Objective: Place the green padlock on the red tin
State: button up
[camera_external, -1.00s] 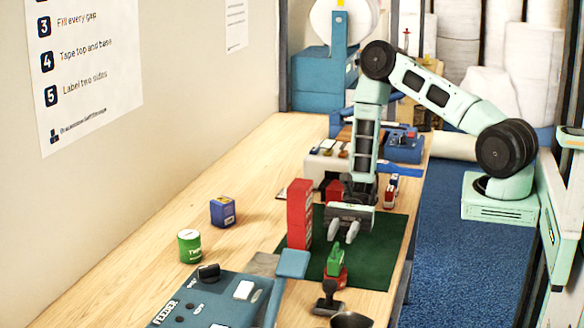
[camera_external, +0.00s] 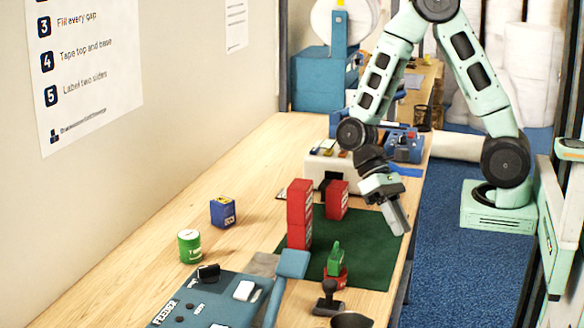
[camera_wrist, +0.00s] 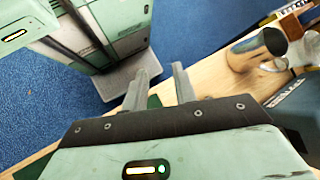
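The green padlock (camera_external: 336,259) stands upright on top of the small red tin (camera_external: 337,281) on the dark green mat (camera_external: 375,262). It looks upright and nothing holds it. My gripper (camera_external: 400,230) is above the mat's right edge, up and to the right of the padlock and clear of it. The wrist view shows my gripper (camera_wrist: 163,60) with its two fingers apart and nothing between them. Neither padlock nor tin shows in the wrist view.
Tall red boxes (camera_external: 299,225) and (camera_external: 337,200) stand left of and behind the tin. A black-handled tool (camera_external: 328,300) and a blue feeder panel (camera_external: 215,300) are in front. A green can (camera_external: 189,246) and a blue box (camera_external: 222,211) stand on the left, with bare wood around them.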

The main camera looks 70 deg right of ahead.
jog(key=s+a+r+n+t+h, duration=0.2)
jog(key=s+r+n+t+h, duration=0.2)
jog(key=n+t, duration=0.3)
jog(key=s+r+n, duration=0.1)
jog(key=n, duration=0.2)
jog(key=shift+s+a+r+n+h, duration=0.2)
jog(key=shift+s+n+h, duration=0.1)
jog(key=shift+h, duration=0.1)
